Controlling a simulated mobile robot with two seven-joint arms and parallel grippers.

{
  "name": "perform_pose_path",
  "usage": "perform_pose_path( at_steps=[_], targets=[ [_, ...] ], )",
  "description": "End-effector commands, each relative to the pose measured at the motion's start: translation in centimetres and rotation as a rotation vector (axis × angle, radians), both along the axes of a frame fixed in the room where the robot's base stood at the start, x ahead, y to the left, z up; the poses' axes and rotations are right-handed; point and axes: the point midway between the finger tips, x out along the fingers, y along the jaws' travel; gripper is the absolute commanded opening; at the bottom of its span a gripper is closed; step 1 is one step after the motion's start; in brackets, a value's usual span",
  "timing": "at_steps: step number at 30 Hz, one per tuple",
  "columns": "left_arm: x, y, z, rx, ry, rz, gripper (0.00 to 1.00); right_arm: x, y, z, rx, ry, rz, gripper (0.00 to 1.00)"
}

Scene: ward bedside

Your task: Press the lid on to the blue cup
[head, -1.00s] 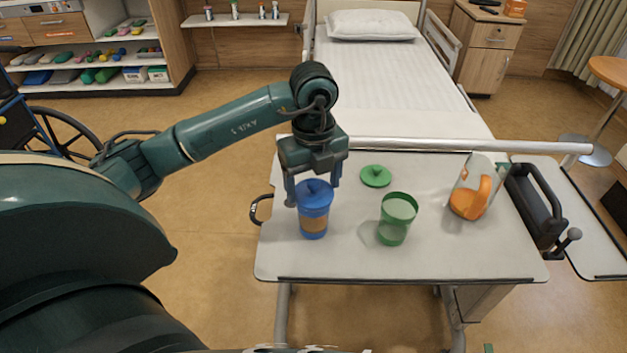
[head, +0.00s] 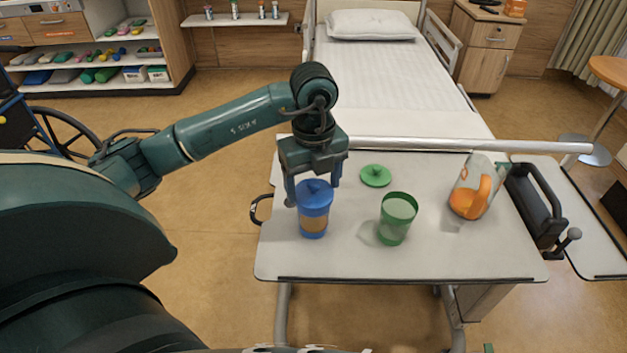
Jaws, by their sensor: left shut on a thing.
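The blue cup (head: 313,225) stands upright on the overbed table, with a tan band around its middle. The blue lid (head: 316,188), with a small knob, sits at the cup's mouth. Whether it is fully seated all round cannot be told. My left gripper (head: 314,187) points down over the cup, its fingers on either side of the lid and shut on it. My right gripper is not in view.
On the table (head: 350,265), a green cup (head: 397,222) stands open right of the blue cup. A green lid (head: 375,176) lies flat behind it. The front strip is clear. A bed (head: 385,90) stands behind.

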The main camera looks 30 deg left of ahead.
Motion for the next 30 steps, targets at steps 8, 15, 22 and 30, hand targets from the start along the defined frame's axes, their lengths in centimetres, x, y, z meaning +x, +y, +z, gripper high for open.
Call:
perform_pose_path(
  at_steps=[8,15,22,30],
  targets=[
    [0.02,0.03,-0.17,0.000,0.000,0.001,0.51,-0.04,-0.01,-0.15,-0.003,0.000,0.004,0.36],
    [0.01,0.04,-0.17,0.000,0.000,0.001,0.51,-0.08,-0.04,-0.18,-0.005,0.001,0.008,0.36],
    [0.02,0.03,-0.20,0.000,0.000,0.001,0.51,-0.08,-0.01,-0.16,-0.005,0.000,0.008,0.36],
    [0.02,0.03,-0.21,0.000,0.000,0.001,0.83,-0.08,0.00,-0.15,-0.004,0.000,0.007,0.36]
  ],
)
